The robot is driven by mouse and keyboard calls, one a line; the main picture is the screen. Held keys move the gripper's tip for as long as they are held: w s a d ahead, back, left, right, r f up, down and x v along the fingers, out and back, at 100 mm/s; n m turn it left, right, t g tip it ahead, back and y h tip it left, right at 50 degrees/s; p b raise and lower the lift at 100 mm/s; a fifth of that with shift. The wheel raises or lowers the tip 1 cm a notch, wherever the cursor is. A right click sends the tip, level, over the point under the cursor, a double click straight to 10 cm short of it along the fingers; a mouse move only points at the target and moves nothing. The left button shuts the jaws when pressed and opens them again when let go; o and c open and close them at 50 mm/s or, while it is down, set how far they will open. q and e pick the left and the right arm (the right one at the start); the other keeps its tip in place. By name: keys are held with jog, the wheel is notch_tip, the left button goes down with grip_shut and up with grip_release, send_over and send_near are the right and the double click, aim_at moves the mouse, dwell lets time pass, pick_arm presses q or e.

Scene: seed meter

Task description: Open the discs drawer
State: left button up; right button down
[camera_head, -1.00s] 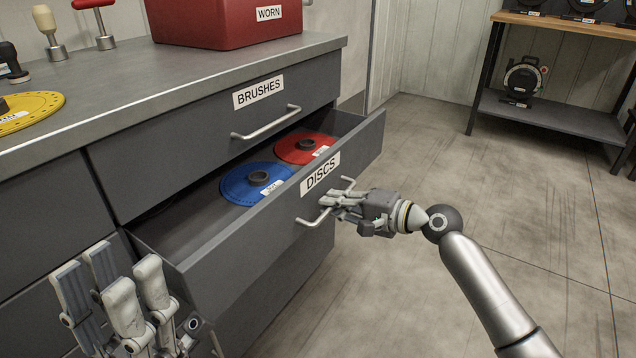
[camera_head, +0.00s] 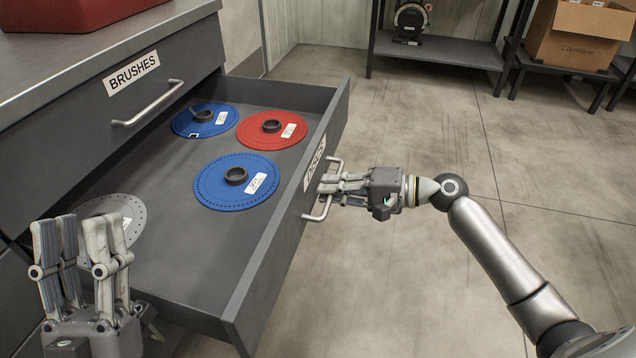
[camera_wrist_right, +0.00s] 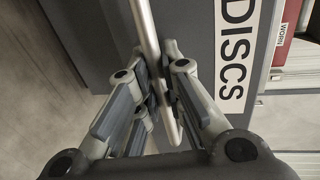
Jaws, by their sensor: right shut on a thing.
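The discs drawer (camera_head: 262,262) is pulled well out of the grey cabinet. Inside lie two blue discs (camera_head: 222,196), a red disc (camera_head: 289,131) and a grey disc (camera_head: 128,212), partly hidden by my left gripper. My right gripper (camera_head: 330,186) is shut on the drawer's bar handle (camera_head: 320,212). In the right wrist view the fingers close around the handle (camera_wrist_right: 148,40), beside the DISCS label (camera_wrist_right: 236,50). My left gripper (camera_head: 82,240) is open and empty, fingers up, in front of the drawer's near left part.
The closed BRUSHES drawer (camera_head: 110,110) is above, with its own handle (camera_head: 148,104). A red bin (camera_head: 70,14) stands on the counter. A shelf (camera_head: 440,50) and a cardboard box (camera_head: 577,35) are at the back. The floor right of the drawer is clear.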

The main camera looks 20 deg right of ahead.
jog(key=shift+s+d, duration=0.3)
jog(key=c, duration=1.5)
grip_release()
jog(key=v, duration=1.2)
jog(key=shift+f, duration=0.1)
